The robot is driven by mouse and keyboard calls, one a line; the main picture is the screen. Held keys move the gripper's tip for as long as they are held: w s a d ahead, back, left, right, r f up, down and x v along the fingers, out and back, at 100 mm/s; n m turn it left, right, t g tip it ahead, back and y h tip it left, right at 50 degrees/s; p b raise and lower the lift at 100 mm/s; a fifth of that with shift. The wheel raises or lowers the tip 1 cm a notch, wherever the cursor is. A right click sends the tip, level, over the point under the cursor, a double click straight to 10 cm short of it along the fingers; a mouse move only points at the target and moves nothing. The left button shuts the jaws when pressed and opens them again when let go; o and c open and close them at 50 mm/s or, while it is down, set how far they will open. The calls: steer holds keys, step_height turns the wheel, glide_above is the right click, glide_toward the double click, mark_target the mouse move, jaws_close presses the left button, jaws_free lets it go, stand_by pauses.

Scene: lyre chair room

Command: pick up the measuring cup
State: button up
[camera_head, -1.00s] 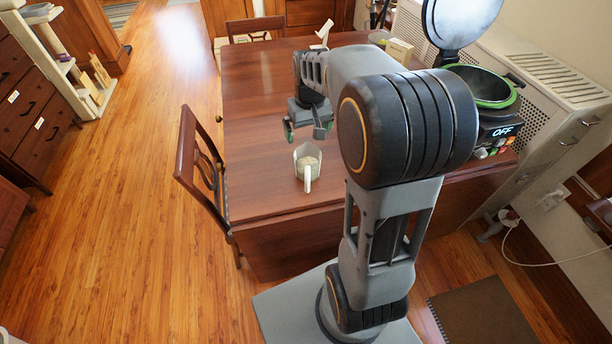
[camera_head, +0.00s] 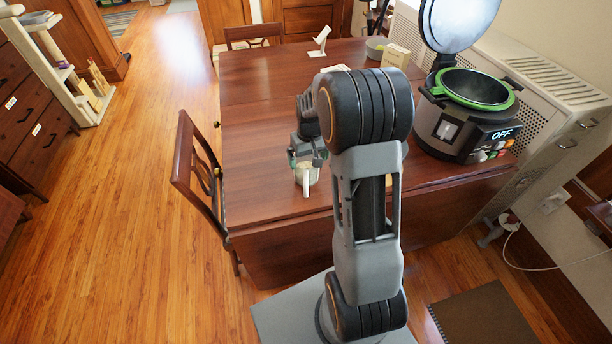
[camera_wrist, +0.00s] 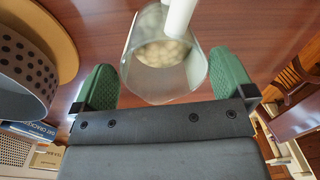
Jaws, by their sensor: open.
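The measuring cup (camera_head: 306,178) stands on the wooden table (camera_head: 262,108) near its front edge, with its white handle toward the robot. In the wrist view the clear measuring cup (camera_wrist: 163,68) holds pale round contents, and its white handle points to the top. My gripper (camera_head: 307,157) is at the cup, partly covering its top in the head view. In the wrist view my gripper (camera_wrist: 165,85) is open, with a green finger on either side of the cup. I cannot tell whether either finger touches it.
A pressure cooker (camera_head: 455,130) with a raised lid stands at the table's right. A white stand (camera_head: 320,42), a small bowl (camera_head: 376,48) and a box (camera_head: 396,55) are at the back. A chair (camera_head: 195,165) is at the left. The table's left middle is clear.

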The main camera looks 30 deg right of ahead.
steer(key=shift+a+f, duration=0.2)
steer(key=shift+f, duration=2)
steer(key=shift+c, duration=0.3)
steer(key=c, duration=0.8)
